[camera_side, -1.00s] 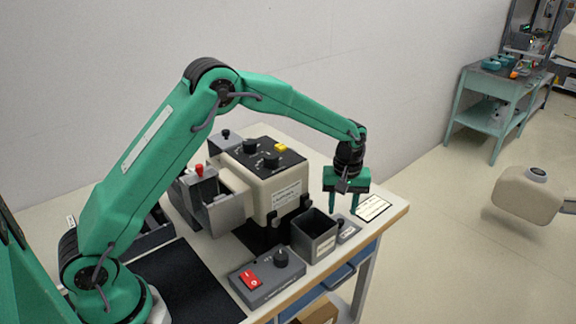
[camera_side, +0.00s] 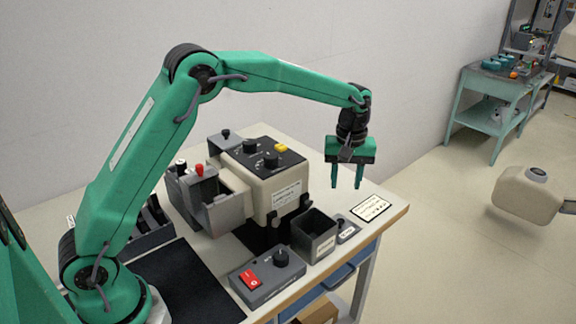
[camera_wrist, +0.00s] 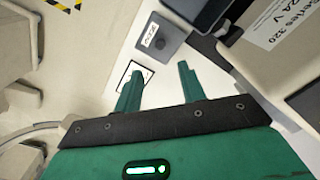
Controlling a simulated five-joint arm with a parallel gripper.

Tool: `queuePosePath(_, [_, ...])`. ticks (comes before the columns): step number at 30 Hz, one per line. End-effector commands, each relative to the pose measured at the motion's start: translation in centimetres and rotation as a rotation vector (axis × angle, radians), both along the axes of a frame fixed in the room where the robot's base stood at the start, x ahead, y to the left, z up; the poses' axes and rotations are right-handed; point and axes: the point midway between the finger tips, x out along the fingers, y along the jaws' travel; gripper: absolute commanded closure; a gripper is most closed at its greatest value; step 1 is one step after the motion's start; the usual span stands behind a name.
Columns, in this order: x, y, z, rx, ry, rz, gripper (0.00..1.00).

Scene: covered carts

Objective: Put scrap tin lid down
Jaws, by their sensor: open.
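The scrap tin lid (camera_side: 348,234), a small dark grey plate with a black knob and a white label, lies on the table just right of the open tin. The lid also shows in the wrist view (camera_wrist: 172,48), ahead of my fingers. The scrap tin (camera_side: 313,246) is a dark grey square box with its top open; part of it shows at the top of the wrist view. My gripper (camera_side: 347,186) is open and empty, fingers pointing down, raised above the table and apart from the lid.
A black-bordered white card (camera_side: 370,208) lies right of the lid, near the table edge. A beige machine (camera_side: 283,203) with black knobs stands left of my gripper. A grey switch box (camera_side: 267,280) with a red rocker sits in front of it.

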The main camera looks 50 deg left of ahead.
Motion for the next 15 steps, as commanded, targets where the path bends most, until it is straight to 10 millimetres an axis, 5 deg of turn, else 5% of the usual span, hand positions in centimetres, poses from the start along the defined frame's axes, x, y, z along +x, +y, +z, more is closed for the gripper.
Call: queuePosePath(15, [-1.0,0.5,1.7,-0.003,-0.024,-0.031,0.6])
